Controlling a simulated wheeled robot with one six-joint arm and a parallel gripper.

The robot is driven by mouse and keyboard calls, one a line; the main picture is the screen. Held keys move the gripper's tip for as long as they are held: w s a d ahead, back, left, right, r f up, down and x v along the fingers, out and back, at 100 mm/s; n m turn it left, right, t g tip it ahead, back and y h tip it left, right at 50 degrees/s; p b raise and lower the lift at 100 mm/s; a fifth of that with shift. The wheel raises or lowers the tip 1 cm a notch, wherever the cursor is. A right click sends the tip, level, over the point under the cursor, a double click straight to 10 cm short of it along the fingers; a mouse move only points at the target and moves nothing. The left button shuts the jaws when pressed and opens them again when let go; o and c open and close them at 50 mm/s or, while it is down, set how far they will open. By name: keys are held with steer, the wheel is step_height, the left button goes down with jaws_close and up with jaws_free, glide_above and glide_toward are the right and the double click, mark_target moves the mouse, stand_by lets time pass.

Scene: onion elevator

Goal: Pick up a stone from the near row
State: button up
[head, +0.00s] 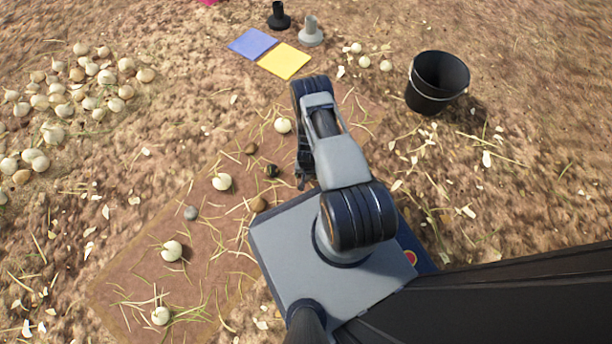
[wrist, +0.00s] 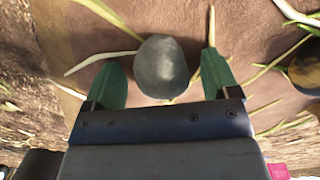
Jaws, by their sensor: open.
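In the wrist view, a smooth grey stone (wrist: 161,62) lies on the brown mat between the two green fingers of my gripper (wrist: 162,72). The fingers are apart, with a visible gap to the stone on each side. In the head view my gripper (head: 303,178) is small and partly hidden by my arm. A dark stone (head: 272,170), a brown stone (head: 250,148), another brown stone (head: 258,204) and a grey stone (head: 191,213) lie on the mat (head: 135,285). I cannot tell which of these, if any, is the one between the fingers.
White onions (head: 222,181) lie among the stones, with dry stalks around. An onion heap (head: 90,85) is at the left. A black bucket (head: 437,82), a blue square (head: 252,43), a yellow square (head: 284,61) and two small posts (head: 311,32) stand or lie farther back.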

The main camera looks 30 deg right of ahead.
steer(key=c, duration=1.2)
steer(key=shift+r, duration=0.1)
